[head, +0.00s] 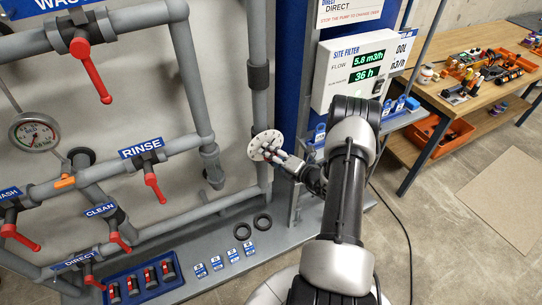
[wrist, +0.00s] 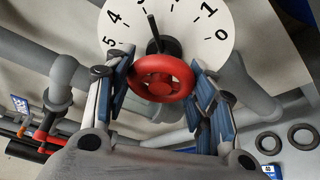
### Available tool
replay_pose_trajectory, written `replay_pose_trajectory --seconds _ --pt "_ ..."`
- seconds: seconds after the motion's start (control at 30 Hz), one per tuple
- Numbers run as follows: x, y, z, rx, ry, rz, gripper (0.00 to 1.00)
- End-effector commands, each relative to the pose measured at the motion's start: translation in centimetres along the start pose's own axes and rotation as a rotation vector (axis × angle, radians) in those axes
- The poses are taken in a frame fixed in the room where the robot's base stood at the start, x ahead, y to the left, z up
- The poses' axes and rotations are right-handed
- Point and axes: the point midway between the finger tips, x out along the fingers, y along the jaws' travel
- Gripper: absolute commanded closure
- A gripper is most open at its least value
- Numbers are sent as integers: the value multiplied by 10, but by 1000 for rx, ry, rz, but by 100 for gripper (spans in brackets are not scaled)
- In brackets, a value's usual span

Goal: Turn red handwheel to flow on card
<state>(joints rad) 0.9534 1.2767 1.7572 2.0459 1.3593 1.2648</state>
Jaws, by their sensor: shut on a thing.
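The red handwheel (wrist: 165,68) shows in the wrist view, between the two blue-padded fingers of my gripper (wrist: 163,86). My gripper is shut on the handwheel, one finger at each side of its rim. Behind it is a white dial (wrist: 200,40) with numbers 5, 4, 1 and 0 readable; its black pointer stands between 4 and 1. In the head view the dial (head: 264,140) faces my gripper (head: 281,156), and the handwheel is hard to make out. The site filter display (head: 367,60) reads flow 5.8 m3/h and 36 h. A card (head: 402,52) beside it is partly hidden, with "m3/h" readable.
Grey pipes with red lever valves, such as the rinse lever (head: 154,187), fill the left. Two black rings (head: 242,231) and small blue labelled cards (head: 217,263) lie on the ledge below.

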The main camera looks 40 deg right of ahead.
Motion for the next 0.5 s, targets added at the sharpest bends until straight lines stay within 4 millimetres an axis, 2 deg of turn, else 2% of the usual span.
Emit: replay_pose_trajectory --seconds 0.4,0.43,0.5 --pt "0 0 0 6 0 3 73" --pt "0 0 0 6 0 3 49" --pt "0 0 0 6 0 3 44"
